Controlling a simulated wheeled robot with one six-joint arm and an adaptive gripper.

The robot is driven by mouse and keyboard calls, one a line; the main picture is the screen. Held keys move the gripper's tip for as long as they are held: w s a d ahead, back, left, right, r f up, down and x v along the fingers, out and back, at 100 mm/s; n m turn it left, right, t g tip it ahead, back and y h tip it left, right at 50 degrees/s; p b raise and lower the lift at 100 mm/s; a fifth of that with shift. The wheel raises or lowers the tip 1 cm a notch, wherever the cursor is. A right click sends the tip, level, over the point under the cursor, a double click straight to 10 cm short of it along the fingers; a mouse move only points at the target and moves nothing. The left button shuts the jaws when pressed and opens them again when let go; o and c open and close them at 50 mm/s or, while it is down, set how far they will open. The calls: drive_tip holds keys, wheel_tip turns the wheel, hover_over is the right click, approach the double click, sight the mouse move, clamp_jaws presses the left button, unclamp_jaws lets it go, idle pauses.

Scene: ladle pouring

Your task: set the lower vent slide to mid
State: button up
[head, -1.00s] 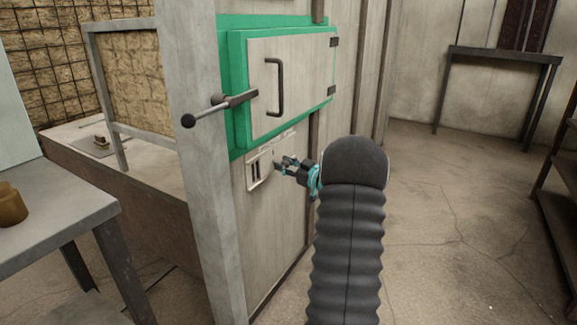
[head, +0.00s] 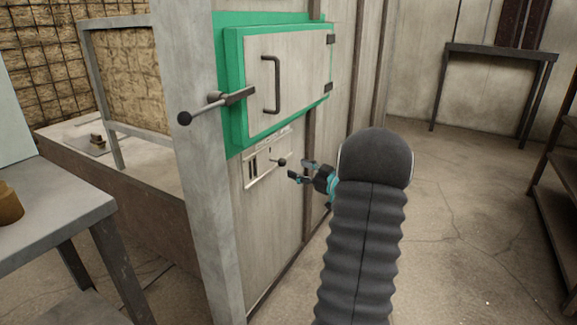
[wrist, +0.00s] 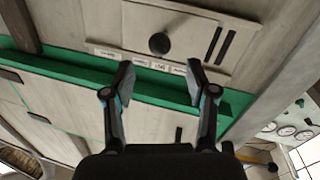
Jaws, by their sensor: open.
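The lower vent is a pale plate (head: 262,182) low on the wall panel, below the green-framed door. Its slide has a dark round knob (head: 282,161), right of two dark slots. In the wrist view the knob (wrist: 159,43) stands out from the plate (wrist: 190,18), near the middle of a row of small labels (wrist: 140,62) too small to read. My gripper (head: 299,169) is open and empty, just right of the knob and apart from it. In the wrist view the knob lies beyond the gap between my fingertips (wrist: 160,77).
The door (head: 290,75) above has a handle, and a lever (head: 215,104) sticks out at its left. A grey post (head: 195,150) stands left of the vent. A table (head: 60,205) is at the left. Open floor (head: 460,220) lies to the right.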

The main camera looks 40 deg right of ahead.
drive_tip(key=shift+s+d, duration=0.15)
drive_tip(key=shift+s, duration=0.85)
drive_tip(key=shift+s+d, duration=0.15)
drive_tip(key=shift+s, duration=0.85)
